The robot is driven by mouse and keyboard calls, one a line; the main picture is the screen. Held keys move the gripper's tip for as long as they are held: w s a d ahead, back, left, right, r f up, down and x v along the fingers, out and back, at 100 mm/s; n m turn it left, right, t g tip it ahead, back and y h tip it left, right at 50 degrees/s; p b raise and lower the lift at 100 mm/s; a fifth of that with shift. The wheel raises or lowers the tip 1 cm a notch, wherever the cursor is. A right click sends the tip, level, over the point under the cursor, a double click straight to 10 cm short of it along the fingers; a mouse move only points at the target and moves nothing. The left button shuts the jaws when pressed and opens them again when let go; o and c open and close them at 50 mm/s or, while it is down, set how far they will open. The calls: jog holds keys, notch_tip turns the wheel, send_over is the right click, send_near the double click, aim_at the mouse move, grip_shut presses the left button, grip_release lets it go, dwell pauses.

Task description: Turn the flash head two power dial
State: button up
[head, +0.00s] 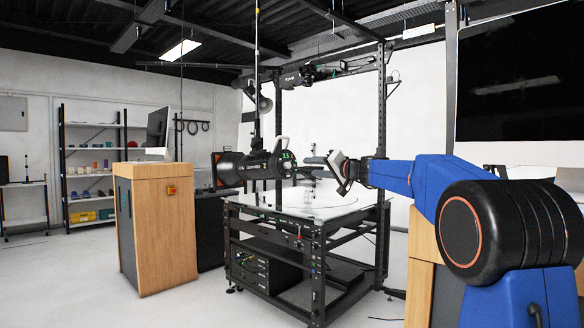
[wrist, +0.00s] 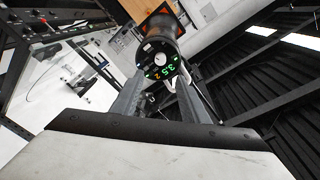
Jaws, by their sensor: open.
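The black flash head (head: 240,168) hangs from a pole above the turntable, its rear panel facing my gripper. In the wrist view the flash head (wrist: 160,38) shows a green 3.5 readout and a yellowish 2. The power dial (wrist: 159,59) looks like a pale round knob in the middle of that rear panel. My gripper (head: 313,163) is just right of the panel, with its fingers pointing at it. In the wrist view my gripper (wrist: 160,80) is open and empty, with a finger on either side of the dial in the picture. I cannot tell the exact gap.
The white turntable table (head: 270,200) on a black frame stands below. A wooden cabinet (head: 158,225) with a monitor (head: 158,130) stands at left, with shelves behind. Black uprights (head: 382,120) rise behind my arm. A pale bracket or cable loops beside the flash head's rear.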

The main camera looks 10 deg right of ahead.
aim_at(289, 165)
jog(key=x, duration=1.2)
jog(key=shift+w+a, duration=0.2)
jog(key=shift+w, duration=0.15)
grip_shut()
